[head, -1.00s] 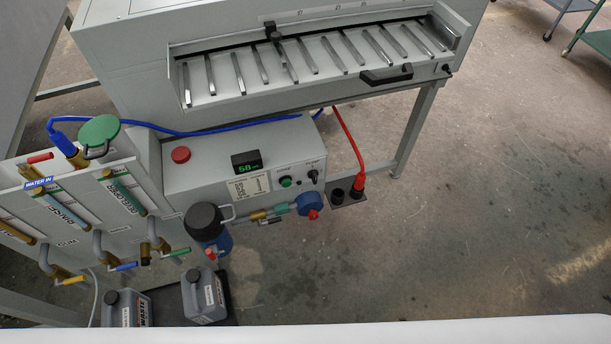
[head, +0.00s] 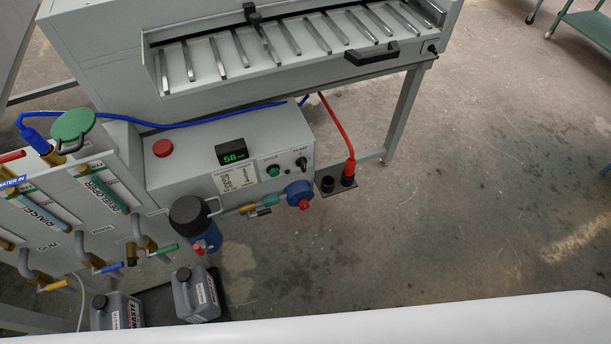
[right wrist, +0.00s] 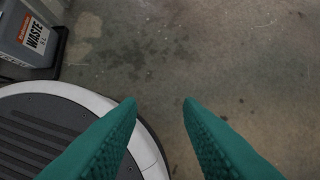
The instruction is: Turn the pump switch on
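The pump switch (head: 301,163) is a small black knob on the front of the grey control box (head: 190,150), right of a green button (head: 273,171). A label that seems to read PUMP sits above it; its exact setting is too small to tell. Neither gripper shows in the head view. In the right wrist view my right gripper (right wrist: 160,103) has two green fingers spread apart with bare floor between them. It is open and empty, and the switch is not in that view.
A red button (head: 163,148) and a display (head: 232,152) reading 58 share the box. A blue pump fitting (head: 298,193) and black canister (head: 189,213) stand below. A red cable (head: 339,136) drops to a socket plate. Waste jugs (head: 196,294) sit on the floor.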

